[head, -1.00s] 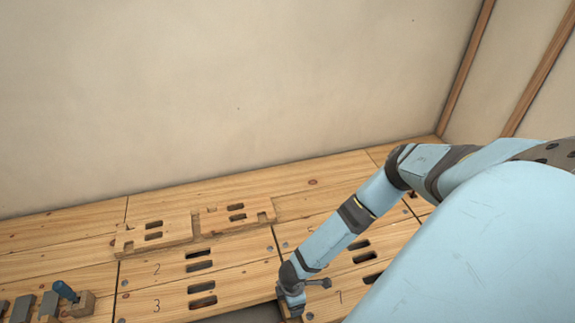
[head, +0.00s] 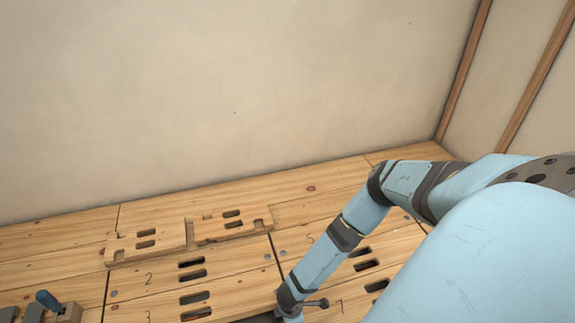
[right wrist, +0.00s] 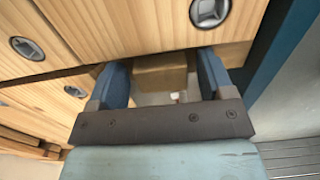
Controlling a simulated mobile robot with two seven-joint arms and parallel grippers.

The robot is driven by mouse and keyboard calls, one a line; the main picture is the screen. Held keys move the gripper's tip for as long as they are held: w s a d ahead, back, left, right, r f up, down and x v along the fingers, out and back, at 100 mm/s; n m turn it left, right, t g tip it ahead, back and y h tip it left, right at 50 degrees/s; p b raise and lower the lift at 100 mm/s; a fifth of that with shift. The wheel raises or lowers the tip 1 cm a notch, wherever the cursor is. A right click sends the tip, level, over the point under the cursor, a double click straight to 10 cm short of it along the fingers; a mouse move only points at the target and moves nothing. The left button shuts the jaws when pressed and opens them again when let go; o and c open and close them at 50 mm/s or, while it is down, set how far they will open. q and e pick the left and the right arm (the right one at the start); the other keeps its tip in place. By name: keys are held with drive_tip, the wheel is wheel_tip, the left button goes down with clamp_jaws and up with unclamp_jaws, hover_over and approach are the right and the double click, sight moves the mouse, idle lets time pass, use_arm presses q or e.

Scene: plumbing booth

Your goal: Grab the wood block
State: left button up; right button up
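In the right wrist view, a brown wood block (right wrist: 160,78) lies beyond my right gripper (right wrist: 163,72), in a dark gap below light wooden panels. The two blue fingers are apart, one to each side of the block in the picture. I cannot tell whether either touches it or how deep the block lies. In the head view, my right arm reaches down to the bottom edge and its gripper is cut off. My left gripper is out of view.
Wooden panels (head: 145,307) with slots and numbers cover the bench. Two loose slotted boards (head: 146,243) (head: 233,224) lie near its back. A blue-handled tool (head: 47,300) stands at lower left. A plain wall (head: 230,90) rises behind. Panels with round metal fasteners (right wrist: 209,10) lie close to the right gripper.

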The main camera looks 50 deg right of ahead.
drive_tip(key=c, duration=0.7)
drive_tip(key=shift+c, duration=0.2)
drive_tip(key=shift+r, duration=0.15)
